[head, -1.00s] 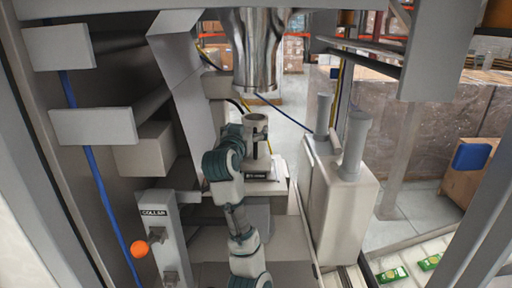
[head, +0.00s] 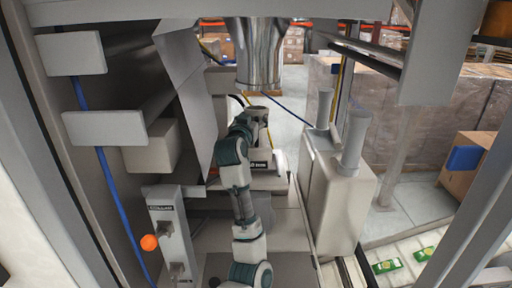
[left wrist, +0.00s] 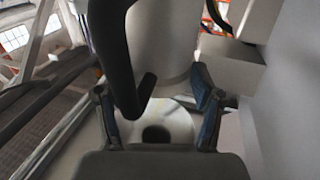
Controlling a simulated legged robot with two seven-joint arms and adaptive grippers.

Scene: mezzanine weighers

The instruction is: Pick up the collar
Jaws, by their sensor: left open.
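A pale upright cylinder (left wrist: 160,45), seemingly the collar, stands close ahead in the left wrist view. A dark curved bar (left wrist: 122,60), like a handle, crosses in front of it. Below is a pale disc with a dark round hole (left wrist: 155,134). My left gripper (left wrist: 155,105) is open, its fingers on either side of the bar's lower end; I cannot tell whether they touch it. My right gripper is not in view.
A post labelled COLLAR (head: 168,232) stands at lower left beside an orange ball (head: 149,242). A shiny metal tube (head: 259,55) hangs above the cylinder. A beige cabinet (head: 334,195) with two upright cylinders is on the right. Grey machine walls close in the left.

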